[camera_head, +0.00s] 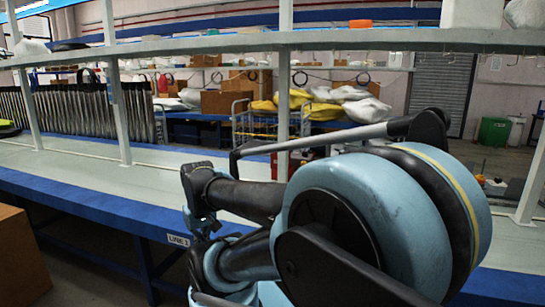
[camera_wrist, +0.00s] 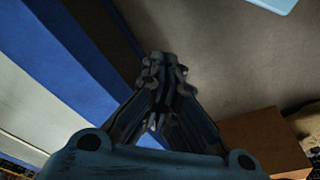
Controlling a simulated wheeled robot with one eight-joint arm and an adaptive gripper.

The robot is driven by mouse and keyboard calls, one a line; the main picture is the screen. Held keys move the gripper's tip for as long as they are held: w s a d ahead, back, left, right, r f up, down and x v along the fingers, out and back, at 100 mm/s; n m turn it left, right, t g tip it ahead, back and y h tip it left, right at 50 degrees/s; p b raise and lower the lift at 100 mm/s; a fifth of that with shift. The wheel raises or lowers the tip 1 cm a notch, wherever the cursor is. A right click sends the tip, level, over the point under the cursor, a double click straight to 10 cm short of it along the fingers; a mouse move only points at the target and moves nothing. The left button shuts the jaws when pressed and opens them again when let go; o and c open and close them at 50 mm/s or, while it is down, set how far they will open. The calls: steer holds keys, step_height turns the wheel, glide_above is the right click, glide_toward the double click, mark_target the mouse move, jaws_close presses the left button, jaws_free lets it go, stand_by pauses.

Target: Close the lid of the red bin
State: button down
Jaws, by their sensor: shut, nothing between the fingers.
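I cannot make out a red bin or its lid for certain in either view. In the head view a small dark red patch (camera_head: 279,167) shows behind my arm, mostly hidden, and I cannot tell what it is. My gripper (camera_wrist: 161,68) is shut and empty in the wrist view. Its fingers are together above bare grey floor, beside the blue bench edge. In the head view my arm covers the middle and right, and I cannot clearly pick out the fingers there.
A long bench with a blue edge (camera_head: 96,210) crosses in front of me, under a shelf rail on white posts. A brown box (camera_head: 20,255) stands at left; a brown box (camera_wrist: 263,143) is lower right in the wrist view. A green bin (camera_head: 494,131) stands far back.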

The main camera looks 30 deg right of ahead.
steer(key=w+d+r+n+t+h, duration=0.15)
steer(key=w+d+r+h, duration=0.35)
steer(key=w+d, duration=0.9)
steer(key=w+d+r+t+h, duration=0.3)
steer(key=w+d+r, duration=0.4)
steer(key=w+d, duration=0.65)
steer(key=w+d+f+n+t+h, duration=0.2)
steer(key=w+d+f+n, duration=0.1)
steer(key=w+d, duration=1)
steer(key=w+d+f+n+t+h, duration=0.1)
steer(key=w+d+f+n+h, duration=0.1)
steer(key=w+d, duration=1.2)
steer(key=d+f+n, duration=0.1)
steer(key=d, duration=0.4)
steer(key=shift+f+t, duration=0.35)
steer(key=shift+w+d, duration=0.1)
